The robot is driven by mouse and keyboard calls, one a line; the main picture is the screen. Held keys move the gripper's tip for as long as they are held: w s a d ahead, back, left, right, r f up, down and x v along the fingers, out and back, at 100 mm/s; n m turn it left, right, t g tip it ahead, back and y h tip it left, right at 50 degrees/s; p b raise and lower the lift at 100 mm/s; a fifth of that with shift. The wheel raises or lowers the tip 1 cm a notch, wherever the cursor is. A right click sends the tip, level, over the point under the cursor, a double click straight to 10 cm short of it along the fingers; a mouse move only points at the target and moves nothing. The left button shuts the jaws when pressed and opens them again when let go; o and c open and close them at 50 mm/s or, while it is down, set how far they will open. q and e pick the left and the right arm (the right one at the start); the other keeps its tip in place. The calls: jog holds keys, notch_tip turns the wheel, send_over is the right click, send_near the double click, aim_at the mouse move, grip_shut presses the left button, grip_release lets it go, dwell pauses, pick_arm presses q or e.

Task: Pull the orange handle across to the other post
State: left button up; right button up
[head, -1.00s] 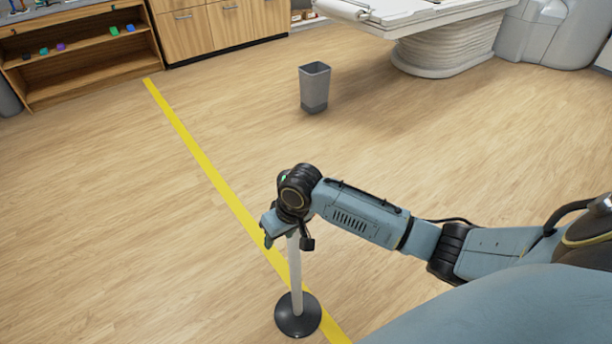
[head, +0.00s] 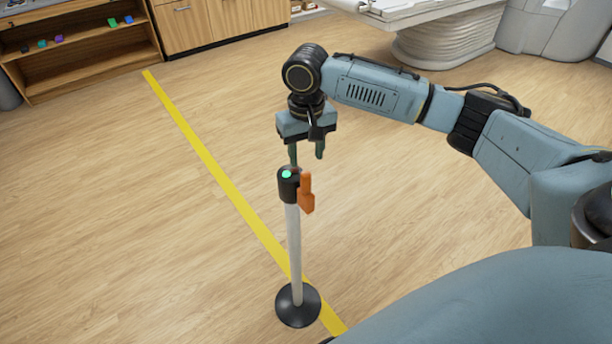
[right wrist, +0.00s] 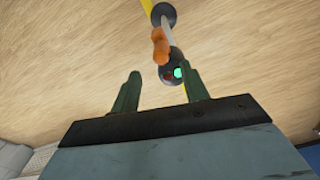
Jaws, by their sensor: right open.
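The orange handle (head: 307,193) sits on the side of the black head of a white post (head: 295,255), which stands on a round black base on the yellow line. The head has a green light on top. My right gripper (head: 306,157) is open and empty just above the post head, with its fingers pointing down. In the right wrist view the orange handle (right wrist: 160,46) and the post head (right wrist: 174,70) lie beyond and between the two spread fingers (right wrist: 158,92). The other post is not in view, and neither is my left gripper.
A yellow floor line (head: 215,170) runs past the post toward the back left. A grey bin is hidden or out of sight behind my arm. A wooden shelf unit (head: 85,65) and a white bed (head: 440,15) stand at the back. The floor left of the post is clear.

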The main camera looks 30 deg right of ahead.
aim_at(306, 174)
notch_tip(306, 174, down, 8)
jog(key=shift+c, duration=0.4)
grip_shut()
